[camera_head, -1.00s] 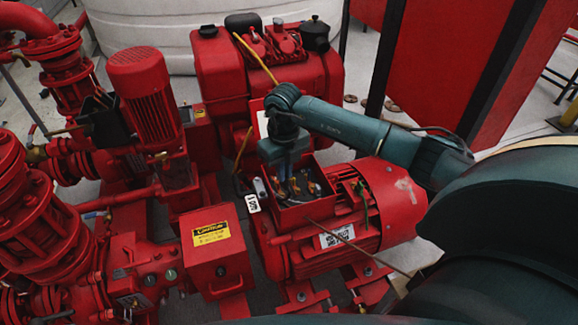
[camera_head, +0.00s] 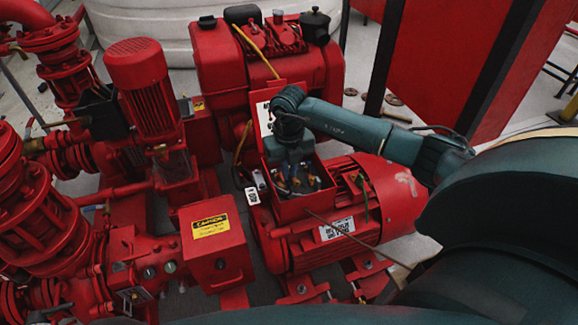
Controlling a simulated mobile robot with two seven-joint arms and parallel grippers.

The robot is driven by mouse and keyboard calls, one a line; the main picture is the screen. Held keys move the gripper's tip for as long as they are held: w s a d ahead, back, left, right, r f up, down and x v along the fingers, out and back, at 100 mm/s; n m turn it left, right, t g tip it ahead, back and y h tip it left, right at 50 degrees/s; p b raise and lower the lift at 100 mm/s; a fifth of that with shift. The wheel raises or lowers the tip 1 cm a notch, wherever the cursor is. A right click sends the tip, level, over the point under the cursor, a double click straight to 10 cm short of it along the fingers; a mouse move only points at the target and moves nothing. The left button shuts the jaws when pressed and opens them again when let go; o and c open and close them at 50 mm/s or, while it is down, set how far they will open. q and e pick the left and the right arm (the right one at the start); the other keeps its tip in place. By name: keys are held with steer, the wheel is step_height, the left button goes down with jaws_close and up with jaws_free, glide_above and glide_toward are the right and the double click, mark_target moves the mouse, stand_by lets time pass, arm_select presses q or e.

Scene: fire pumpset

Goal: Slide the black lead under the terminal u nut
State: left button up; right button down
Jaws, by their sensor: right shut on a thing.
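The open red terminal box (camera_head: 292,211) sits on top of the red motor (camera_head: 385,200), with its raised lid (camera_head: 265,118) behind it. Small terminals and lead ends (camera_head: 312,183) show inside the box, too small to tell apart. My right arm comes in from the right and my right gripper (camera_head: 294,180) points down into the box. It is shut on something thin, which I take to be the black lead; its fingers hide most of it. I cannot make out the terminal u nut. My left gripper is not in view.
A red box with a yellow caution label (camera_head: 211,226) stands left of the motor. A red upright motor (camera_head: 150,90) and pipework (camera_head: 35,200) fill the left. A red engine block (camera_head: 225,70) stands behind. A thin rod (camera_head: 350,238) lies across the motor's front.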

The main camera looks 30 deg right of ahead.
mark_target(289, 189)
steer(key=shift+f+b, duration=1.2)
steer(key=shift+f, duration=0.7)
steer(key=shift+f+b, duration=1.15)
steer(key=shift+f, duration=0.5)
steer(key=shift+f+b, duration=0.3)
steer(key=shift+f, duration=0.45)
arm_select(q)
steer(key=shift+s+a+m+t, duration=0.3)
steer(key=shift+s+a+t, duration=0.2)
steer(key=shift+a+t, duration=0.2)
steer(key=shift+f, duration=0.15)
arm_select(e)
steer(key=shift+f, duration=0.15)
